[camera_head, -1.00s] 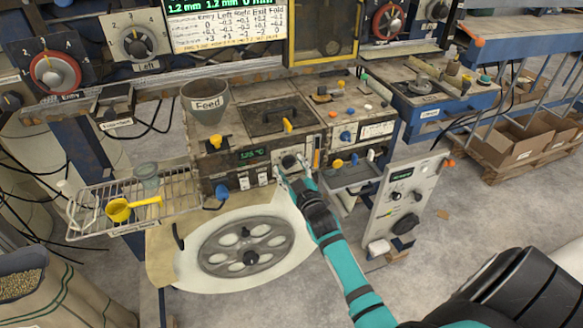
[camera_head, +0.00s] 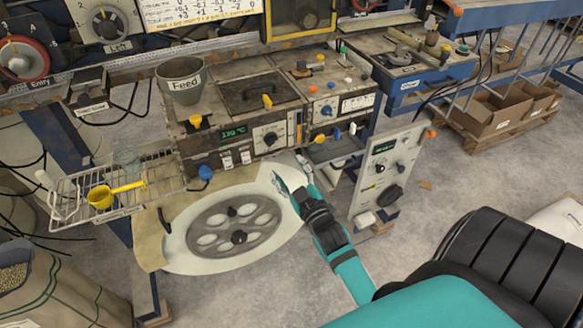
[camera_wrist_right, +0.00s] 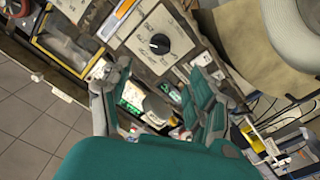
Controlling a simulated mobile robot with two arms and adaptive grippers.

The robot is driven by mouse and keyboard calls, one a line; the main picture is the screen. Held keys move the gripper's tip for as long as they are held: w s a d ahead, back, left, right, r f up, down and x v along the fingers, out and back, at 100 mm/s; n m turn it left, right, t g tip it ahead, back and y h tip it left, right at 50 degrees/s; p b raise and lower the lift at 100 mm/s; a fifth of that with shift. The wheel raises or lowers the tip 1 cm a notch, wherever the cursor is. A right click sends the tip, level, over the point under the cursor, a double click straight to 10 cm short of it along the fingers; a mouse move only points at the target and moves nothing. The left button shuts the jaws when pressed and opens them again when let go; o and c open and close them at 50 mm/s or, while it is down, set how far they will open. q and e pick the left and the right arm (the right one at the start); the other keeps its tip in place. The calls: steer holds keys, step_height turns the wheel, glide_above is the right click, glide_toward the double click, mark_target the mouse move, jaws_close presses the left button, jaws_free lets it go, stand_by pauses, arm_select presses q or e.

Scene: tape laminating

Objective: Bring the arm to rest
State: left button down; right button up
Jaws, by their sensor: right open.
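My right gripper (camera_head: 290,173) is in front of the machine, at the right edge of the large pale disc with the grey spoked wheel (camera_head: 236,237). Its fingers are apart and hold nothing. In the right wrist view the two fingers (camera_wrist_right: 155,82) are spread with a gap between them. The black dial (camera_head: 270,138) on the machine's front panel is up and left of the gripper, apart from it. The dial also shows in the right wrist view (camera_wrist_right: 159,44). My teal right arm reaches in from the lower right. My left gripper is not in view.
A wire rack (camera_head: 75,212) holds a yellow scoop (camera_head: 103,197) at the left. A grey feed hopper (camera_head: 181,84) stands on the machine. A pale control panel (camera_head: 385,172) stands right of the gripper. Cardboard boxes (camera_head: 492,117) are at the back right.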

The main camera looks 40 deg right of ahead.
steer(key=shift+s+a, duration=0.1)
steer(key=shift+s, duration=0.25)
stand_by(0.3)
steer(key=s+a+f+g+y, duration=0.1)
steer(key=s+a+f+g, duration=0.2)
steer(key=f, duration=0.8)
steer(key=s+a+f+g+y, duration=0.1)
steer(key=s+a+f+g, duration=0.2)
steer(key=f, duration=0.8)
steer(key=s+a+f+g+y, duration=0.1)
steer(key=s+a+f+g, duration=0.2)
steer(key=f, duration=0.7)
steer(key=s+f+g, duration=0.2)
steer(key=s+f, duration=0.4)
steer(key=s, duration=0.4)
steer(key=s+a+f+g, duration=0.1)
steer(key=s+f+g, duration=0.2)
steer(key=s+f, duration=0.3)
steer(key=s+a+f+m+g+y, duration=0.1)
steer(key=s+f, duration=0.5)
steer(key=s, duration=1)
steer(key=shift+f+g+b, duration=0.3)
steer(key=shift+f+g, duration=0.05)
steer(key=shift+g, duration=0.45)
